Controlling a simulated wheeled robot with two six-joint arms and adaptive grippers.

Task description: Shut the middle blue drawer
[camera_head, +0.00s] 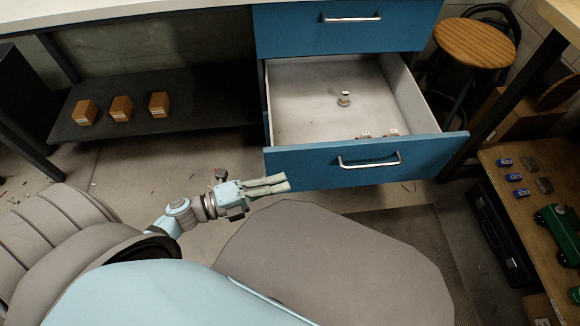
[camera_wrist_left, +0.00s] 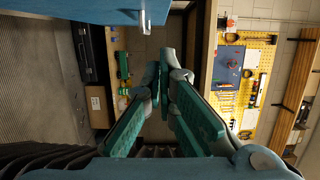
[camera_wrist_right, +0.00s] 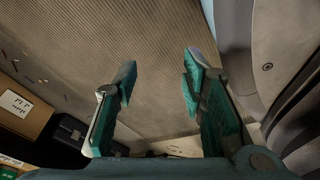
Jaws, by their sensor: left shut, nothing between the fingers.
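The middle blue drawer (camera_head: 320,170) is pulled well out below a closed blue drawer (camera_head: 350,35) in the head view. Its pale inside shows, with a small round part (camera_head: 344,99) and small items near the front. Its metal handle (camera_head: 369,161) is on the front panel. My left gripper (camera_head: 286,182) is shut and empty by the panel's lower left corner; I cannot tell if it touches. In the left wrist view its fingertips (camera_wrist_left: 164,70) meet, and a blue panel (camera_wrist_left: 50,14) shows at the top left. My right gripper (camera_wrist_right: 158,72) is open and empty above a ribbed mat.
Three small boxes (camera_head: 121,108) sit on a low shelf at the left. A round wooden stool (camera_head: 474,43) stands right of the drawers. A wooden table (camera_head: 520,215) with a green model and blue parts is at the right. A black case (camera_head: 500,235) lies beside it.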

